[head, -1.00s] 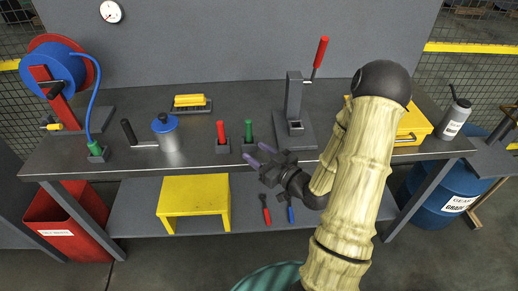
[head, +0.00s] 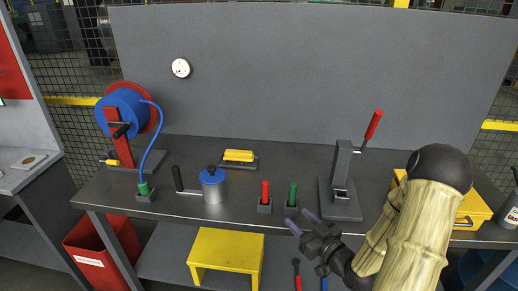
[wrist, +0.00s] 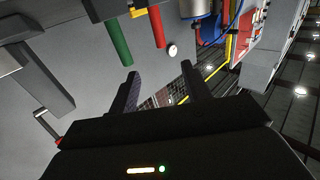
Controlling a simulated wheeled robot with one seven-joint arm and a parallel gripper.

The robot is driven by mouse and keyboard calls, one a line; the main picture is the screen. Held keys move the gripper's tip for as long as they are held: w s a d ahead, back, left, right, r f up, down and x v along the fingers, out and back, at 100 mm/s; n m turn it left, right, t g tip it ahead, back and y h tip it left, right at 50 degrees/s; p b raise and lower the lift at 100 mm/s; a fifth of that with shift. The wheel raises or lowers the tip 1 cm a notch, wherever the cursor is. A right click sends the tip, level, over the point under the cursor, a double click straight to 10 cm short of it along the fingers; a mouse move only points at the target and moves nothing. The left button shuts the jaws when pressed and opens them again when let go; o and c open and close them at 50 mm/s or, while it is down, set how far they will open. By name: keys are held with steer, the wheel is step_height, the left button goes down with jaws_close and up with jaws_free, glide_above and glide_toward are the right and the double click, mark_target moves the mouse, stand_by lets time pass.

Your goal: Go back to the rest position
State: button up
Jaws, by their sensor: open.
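My gripper (head: 302,222) is open and empty in the head view, in front of the bench's front edge, close to the green-handled tool (head: 292,194). My arm bends in from the lower right. In the wrist view my gripper (wrist: 160,85) shows two dark fingers spread apart with nothing between them. The green handle (wrist: 117,40) and the red handle (wrist: 156,27) hang in the upper part of that view, beyond the fingers.
The steel bench (head: 240,217) carries a hose reel (head: 125,110), a blue-lidded can (head: 213,186), a yellow brush (head: 239,157), a red-handled tool (head: 265,192), a lever press (head: 342,182) and a yellow box (head: 474,208). A yellow stool (head: 227,252) and a red bin (head: 98,257) are below.

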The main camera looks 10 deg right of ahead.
steer(key=s+a+r+m+g+h+p, duration=0.2)
steer(key=s+a+r+g+h+p, duration=0.1)
steer(key=s+g, duration=0.3)
steer(key=s+a+r+m+g+h+p, duration=0.2)
steer(key=s+a+r+g+h+p, duration=0.1)
steer(key=s+g, duration=0.4)
steer(key=shift+s+a+r+m+g+h, duration=0.3)
steer(key=shift+a+r+g+h, duration=0.15)
steer(key=shift+r, duration=0.45)
steer(key=shift+d, duration=0.1)
steer(key=shift+w, duration=0.1)
stand_by(0.3)
